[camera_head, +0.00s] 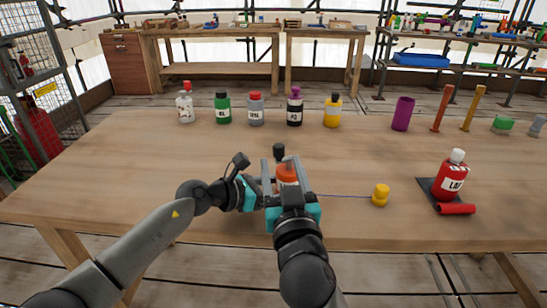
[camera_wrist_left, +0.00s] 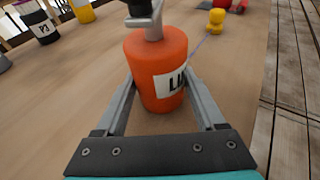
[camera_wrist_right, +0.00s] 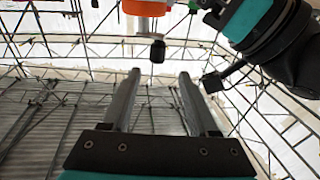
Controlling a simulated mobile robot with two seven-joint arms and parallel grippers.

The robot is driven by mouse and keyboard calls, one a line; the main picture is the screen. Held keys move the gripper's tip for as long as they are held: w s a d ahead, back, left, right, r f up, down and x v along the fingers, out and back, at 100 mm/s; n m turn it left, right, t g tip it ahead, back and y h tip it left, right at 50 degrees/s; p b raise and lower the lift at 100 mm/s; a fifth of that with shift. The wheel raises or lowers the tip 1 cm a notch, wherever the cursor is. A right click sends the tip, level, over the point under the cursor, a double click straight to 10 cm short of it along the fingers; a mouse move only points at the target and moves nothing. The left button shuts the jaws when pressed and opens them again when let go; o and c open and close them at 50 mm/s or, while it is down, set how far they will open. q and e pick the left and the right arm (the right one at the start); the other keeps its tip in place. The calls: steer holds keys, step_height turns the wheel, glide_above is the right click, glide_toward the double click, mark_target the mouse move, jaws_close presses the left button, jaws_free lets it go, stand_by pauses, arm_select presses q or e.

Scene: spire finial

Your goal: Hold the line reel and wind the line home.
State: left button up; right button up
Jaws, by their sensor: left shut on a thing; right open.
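The line reel (camera_head: 287,173) is an orange, upright body with a white label, partly read in the left wrist view (camera_wrist_left: 158,60). A grey crank with a black knob (camera_head: 279,151) tops it. My left gripper (camera_wrist_left: 160,76) is shut around the reel's body, a finger on each side. My right gripper (camera_head: 285,164) is open and empty close to the reel, partly covering it in the head view. In the right wrist view, the knob (camera_wrist_right: 157,51) lies beyond the open fingertips. A thin blue line runs from the reel to a yellow weight (camera_head: 380,195) on the table.
A red bottle (camera_head: 452,180) stands on a dark mat at right, with a red cylinder (camera_head: 456,208) lying before it. Several bottles, including a green one (camera_head: 223,108), line the table's back. A purple tube (camera_head: 402,114) stands back right. The table's left side is clear.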

steer(key=w+r+n+y, duration=0.1)
steer(key=w+y, duration=0.1)
steer(key=w+r+n+y, duration=0.1)
steer(key=w+y, duration=0.1)
steer(key=w+r+n+y, duration=0.1)
steer(key=w, duration=0.2)
steer(key=shift+a+r+n+t+y, duration=0.1)
steer(key=shift+r+n+t+y, duration=0.1)
steer(key=shift+n+t+y, duration=0.15)
steer(key=w+d+r+n+g+y, duration=0.1)
steer(key=w+r+n+g+y, duration=0.3)
steer(key=y, duration=0.3)
steer(key=n+g, duration=0.4)
steer(key=g, duration=0.5)
glide_toward(274, 147)
steer(key=w+f, duration=0.1)
steer(key=shift+t, duration=0.25)
steer(key=x, duration=1.2)
jaws_close()
